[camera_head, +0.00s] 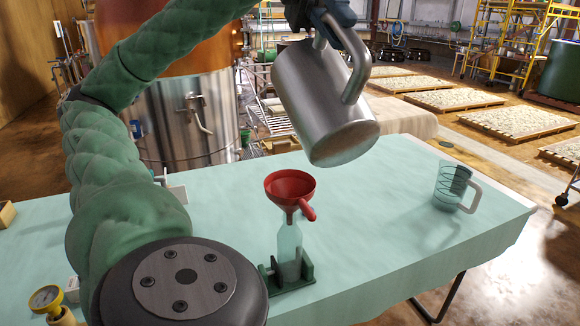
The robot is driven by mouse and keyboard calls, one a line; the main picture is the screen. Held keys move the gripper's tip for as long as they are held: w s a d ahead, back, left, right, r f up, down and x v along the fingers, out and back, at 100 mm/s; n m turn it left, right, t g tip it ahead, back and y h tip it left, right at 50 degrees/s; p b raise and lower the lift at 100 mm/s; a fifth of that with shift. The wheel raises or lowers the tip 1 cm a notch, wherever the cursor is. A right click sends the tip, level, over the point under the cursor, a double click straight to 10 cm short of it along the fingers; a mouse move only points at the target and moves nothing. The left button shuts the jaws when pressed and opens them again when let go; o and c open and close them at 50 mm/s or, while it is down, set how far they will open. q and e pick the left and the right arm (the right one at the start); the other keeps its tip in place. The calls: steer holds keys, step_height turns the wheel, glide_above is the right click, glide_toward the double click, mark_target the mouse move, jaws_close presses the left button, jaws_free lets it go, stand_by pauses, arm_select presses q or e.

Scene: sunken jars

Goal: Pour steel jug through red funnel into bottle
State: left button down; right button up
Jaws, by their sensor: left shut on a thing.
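My left gripper (322,18) is at the top of the view, shut on the steel jug (318,95) near its handle and upper end. The jug hangs tilted in the air above the table, its base toward me and to the lower right. Its mouth is hidden. The red funnel (290,186) sits in the neck of the clear bottle (289,250), below and left of the jug and apart from it. The bottle stands upright in a green holder (296,276) and shows some pale content low down. My right gripper is not in view.
A clear measuring jug (452,186) with a handle stands at the table's right. The pale green table (390,235) is bare between it and the bottle. A yellow-rimmed gauge (45,298) is at lower left. A large steel and copper vessel (180,120) stands behind the table.

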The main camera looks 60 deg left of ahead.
arm_select(q)
steer(key=shift+a+r, duration=0.1)
steer(key=shift+a, duration=0.05)
steer(key=shift+w+a+r+h+b, duration=0.1)
steer(key=shift+a+r+h+b, duration=0.15)
steer(key=shift+a+h+b, duration=0.45)
stand_by(0.6)
steer(key=shift+a+r+b, duration=0.4)
steer(key=shift+r+b, duration=0.1)
steer(key=shift+b, duration=0.6)
stand_by(1.1)
steer(key=shift+w+a+r+h+b, duration=0.1)
steer(key=shift+a+r+h+b, duration=0.25)
steer(key=shift+a+h+b, duration=0.55)
steer(key=shift+w+a+r+h+b, duration=0.1)
steer(key=shift+a+r+h+b, duration=0.3)
steer(key=shift+b, duration=0.85)
stand_by(2.2)
